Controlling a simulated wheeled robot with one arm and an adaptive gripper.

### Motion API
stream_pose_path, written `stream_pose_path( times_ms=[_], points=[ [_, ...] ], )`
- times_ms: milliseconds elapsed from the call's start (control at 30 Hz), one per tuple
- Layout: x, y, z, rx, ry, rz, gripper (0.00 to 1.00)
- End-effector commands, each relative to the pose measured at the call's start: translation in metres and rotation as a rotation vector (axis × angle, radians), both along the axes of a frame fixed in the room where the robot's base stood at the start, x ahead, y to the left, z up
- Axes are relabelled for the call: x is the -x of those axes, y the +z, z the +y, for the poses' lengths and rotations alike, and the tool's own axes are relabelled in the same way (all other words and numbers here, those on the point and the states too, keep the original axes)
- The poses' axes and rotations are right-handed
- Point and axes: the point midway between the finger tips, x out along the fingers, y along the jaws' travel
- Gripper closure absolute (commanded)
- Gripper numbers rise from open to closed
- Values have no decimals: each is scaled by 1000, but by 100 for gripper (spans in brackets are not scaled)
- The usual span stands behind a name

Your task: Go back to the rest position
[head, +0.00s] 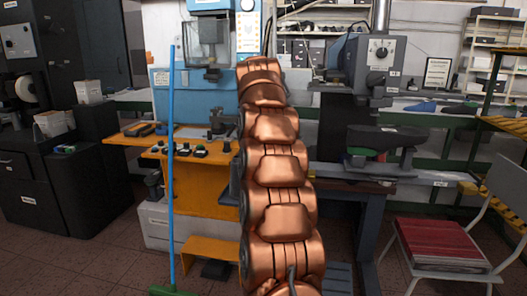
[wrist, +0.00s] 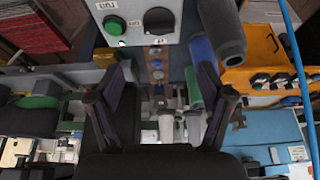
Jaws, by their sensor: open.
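My gripper (wrist: 166,84) shows in the wrist view, its two dark fingers spread well apart. It is open, and I see nothing held between the fingers. In the head view my copper-coloured arm rises upright through the middle of the picture, and my gripper cannot be made out there. In the wrist view a grey machine panel with a green button (wrist: 115,24) and a black knob lies beyond the fingertips. How far the fingers are from it I cannot tell.
A blue and orange machine (head: 205,195) stands behind my arm on the left, with a blue-handled broom (head: 172,170) before it. A grey machine (head: 368,65) stands to the right. A red-seated chair (head: 437,243) is at the right front. Tiled floor (head: 85,268) is open at left.

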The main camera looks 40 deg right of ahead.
Motion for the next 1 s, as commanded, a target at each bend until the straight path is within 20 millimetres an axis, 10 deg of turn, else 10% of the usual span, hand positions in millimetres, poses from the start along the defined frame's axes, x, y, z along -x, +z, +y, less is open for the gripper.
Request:
stream_pose_path(
  times_ms=[567,1000],
  points=[
    [0,0,0,0,0,0,21],
    [5,-14,75,-47,165,70,21]
  ],
)
